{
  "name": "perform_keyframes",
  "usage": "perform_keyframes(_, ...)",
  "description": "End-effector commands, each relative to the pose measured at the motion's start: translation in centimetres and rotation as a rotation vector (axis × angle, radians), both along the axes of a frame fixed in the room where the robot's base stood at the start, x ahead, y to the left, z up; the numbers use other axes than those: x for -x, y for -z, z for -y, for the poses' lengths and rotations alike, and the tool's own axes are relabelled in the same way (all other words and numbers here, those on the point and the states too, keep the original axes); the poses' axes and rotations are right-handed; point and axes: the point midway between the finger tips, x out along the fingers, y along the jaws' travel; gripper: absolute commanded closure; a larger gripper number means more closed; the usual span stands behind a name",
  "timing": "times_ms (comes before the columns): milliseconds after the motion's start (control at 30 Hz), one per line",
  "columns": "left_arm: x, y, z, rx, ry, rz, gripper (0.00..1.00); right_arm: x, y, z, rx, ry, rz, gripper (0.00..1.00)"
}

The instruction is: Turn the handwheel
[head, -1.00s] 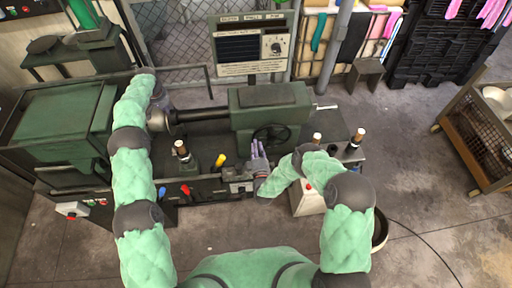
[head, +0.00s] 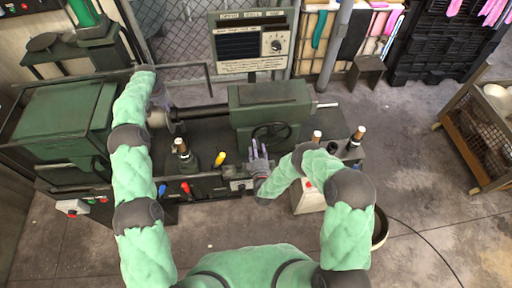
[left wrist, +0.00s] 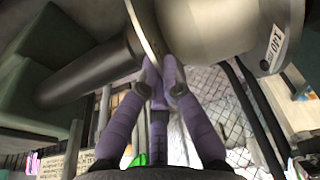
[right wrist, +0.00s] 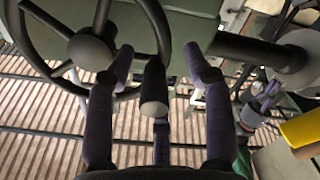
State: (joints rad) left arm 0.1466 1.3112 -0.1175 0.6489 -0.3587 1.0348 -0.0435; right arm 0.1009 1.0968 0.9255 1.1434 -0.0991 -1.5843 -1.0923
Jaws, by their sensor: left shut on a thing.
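The handwheel (head: 271,133) is a dark spoked wheel on the front of the green tailstock of a lathe. In the right wrist view, its rim and hub (right wrist: 90,50) fill the upper left, and its crank knob (right wrist: 154,92) points towards the camera. My right gripper (head: 258,150) is in front of the wheel, its fingers spread around the knob with gaps visible. My left gripper (left wrist: 160,72) is shut on the edge of a thin metal disc (left wrist: 143,30) at the lathe spindle. In the head view, my left arm largely hides that gripper.
A dark bar (head: 203,113) runs between spindle and tailstock. Bottles (head: 182,149), a yellow-handled tool (head: 220,158) and a red handle (head: 185,187) stand along the lathe front. A wire-sided cart (head: 482,145) stands right. The floor between is mostly clear.

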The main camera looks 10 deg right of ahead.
Motion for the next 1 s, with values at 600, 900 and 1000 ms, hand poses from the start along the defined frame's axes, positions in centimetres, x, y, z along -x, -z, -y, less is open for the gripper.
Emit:
perform_keyframes(600, -0.1, 0.1, 0.2, 0.003, 0.002, 0.002, 1.0, 4.0, 0.2, 0.1, -0.001, 0.003, -0.007, 0.51)
perform_keyframes(900, 0.0, 0.1, 0.3, 0.002, 0.003, 0.001, 1.0, 5.7, 0.1, 0.0, 0.0, 0.001, -0.004, 0.51)
perform_keyframes(1000, 0.0, 0.2, 0.3, 0.003, 0.003, 0.001, 1.0, 6.2, 0.1, 0.0, 0.0, 0.001, -0.003, 0.51)
